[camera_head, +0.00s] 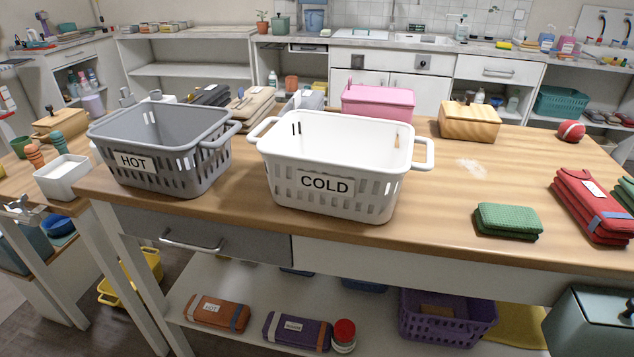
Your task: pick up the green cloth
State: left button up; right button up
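The green cloth (507,220) lies folded into a thick rectangular pad near the front edge of the wooden worktop, right of the white basket. Its top and front sides show, and nothing covers it. I cannot make out either of my grippers in the head view. No gripper is near or touching the cloth.
A white basket marked COLD (330,192) and a grey basket marked HOT (160,160) stand on the worktop (430,225). Folded red cloths (590,207) lie right of the green cloth. A wooden box (468,121) and a red ball (571,131) stand behind. Bare wood surrounds the cloth.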

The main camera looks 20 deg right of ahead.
aim_at(516, 221)
jog(key=z, duration=1.65)
